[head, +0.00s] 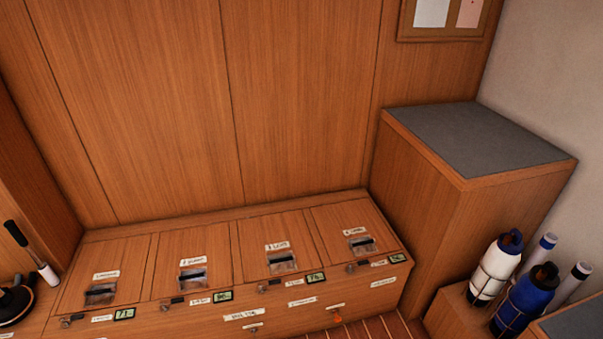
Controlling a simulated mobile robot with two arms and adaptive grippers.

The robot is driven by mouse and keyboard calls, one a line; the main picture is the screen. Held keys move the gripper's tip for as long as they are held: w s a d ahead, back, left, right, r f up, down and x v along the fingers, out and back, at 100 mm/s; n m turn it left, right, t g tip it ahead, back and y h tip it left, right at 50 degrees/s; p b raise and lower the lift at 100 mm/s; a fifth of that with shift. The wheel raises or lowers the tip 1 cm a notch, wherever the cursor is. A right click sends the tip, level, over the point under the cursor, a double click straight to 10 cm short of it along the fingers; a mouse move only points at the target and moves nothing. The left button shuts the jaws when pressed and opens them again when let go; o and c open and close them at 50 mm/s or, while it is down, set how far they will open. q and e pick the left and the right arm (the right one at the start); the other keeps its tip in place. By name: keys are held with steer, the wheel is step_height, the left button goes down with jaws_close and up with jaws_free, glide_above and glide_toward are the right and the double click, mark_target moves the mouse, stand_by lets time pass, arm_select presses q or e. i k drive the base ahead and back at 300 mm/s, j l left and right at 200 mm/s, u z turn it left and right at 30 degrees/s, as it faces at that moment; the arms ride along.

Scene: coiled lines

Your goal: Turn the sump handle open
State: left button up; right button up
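Neither of my grippers is in the head view. A low wooden locker bench (213,232) runs along the back wall, with several lidded sections. Small metal knobs or latches sit along its front edge, one of them at the left end (66,322).
A tall wooden cabinet (423,207) with a grey top stands at the right. White and blue bottles (497,266) (526,298) stand in a box (450,312) beside it. A black plunger-like tool (17,234) is at the left edge. A strip of slatted floor (381,328) shows at the bottom.

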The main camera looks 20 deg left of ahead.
mark_target(171, 300)
steer(key=u, duration=1)
